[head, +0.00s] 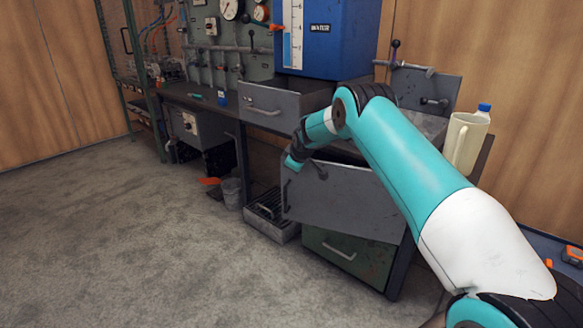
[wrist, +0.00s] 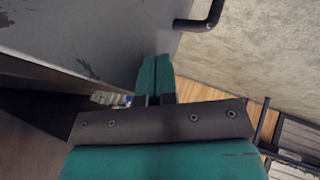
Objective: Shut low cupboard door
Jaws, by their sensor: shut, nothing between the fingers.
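The low cupboard door (head: 345,200) is a scuffed grey panel under the bench, standing ajar, with a dark bar handle (head: 287,192) near its left edge. In the wrist view the door (wrist: 85,35) fills the upper left, its handle (wrist: 208,14) is at the top, and a dark gap lies below the door's edge. My gripper (head: 291,163) is at the door's upper left corner. Its teal fingers (wrist: 155,78) are together and empty, close to the door's edge; I cannot tell whether they touch it. My arm hides part of the bench.
An open grey drawer (head: 280,104) juts out above and left of the door. A green drawer front (head: 345,248) is below it. A grated metal tray (head: 268,222) and a bucket (head: 232,193) stand on the floor to the left. A jug (head: 462,142) stands on the bench's right end. The floor in front is clear.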

